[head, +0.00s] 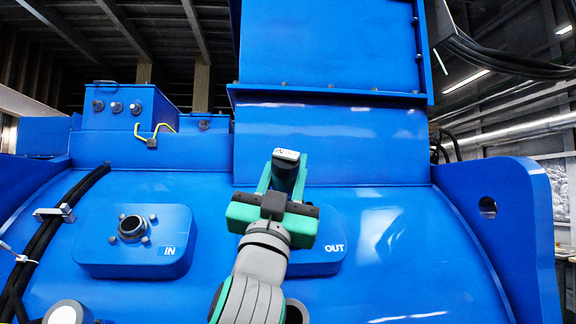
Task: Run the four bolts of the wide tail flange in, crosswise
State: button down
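Two blue raised pads sit on the curved blue housing. The left pad (105,255), marked IN, carries a round dark-rimmed port (131,228) with several small bolt heads around it. The right pad (327,225), marked OUT, is mostly hidden behind my arm and gripper. My gripper (283,168) has green fingers pointing up and away, in front of the OUT pad. I cannot make out which part is the wide tail flange.
A tall blue duct (328,45) rises behind the gripper. A blue box (127,107) with several round fittings stands at the upper left. Black cables (55,215) run down the left side. A blue bracket with a hole (497,225) projects at the right.

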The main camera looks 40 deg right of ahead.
jog(key=shift+w+d+f, duration=0.2)
jog(key=shift+w+f, duration=0.1)
jog(key=shift+w, duration=0.05)
dwell(0.7)
jog(key=shift+s+a+r, duration=0.45)
jog(key=shift+s+r, duration=0.3)
jog(key=shift+s+a+r, duration=0.4)
jog(key=shift+s+r, duration=0.3)
jog(key=shift+r, duration=0.05)
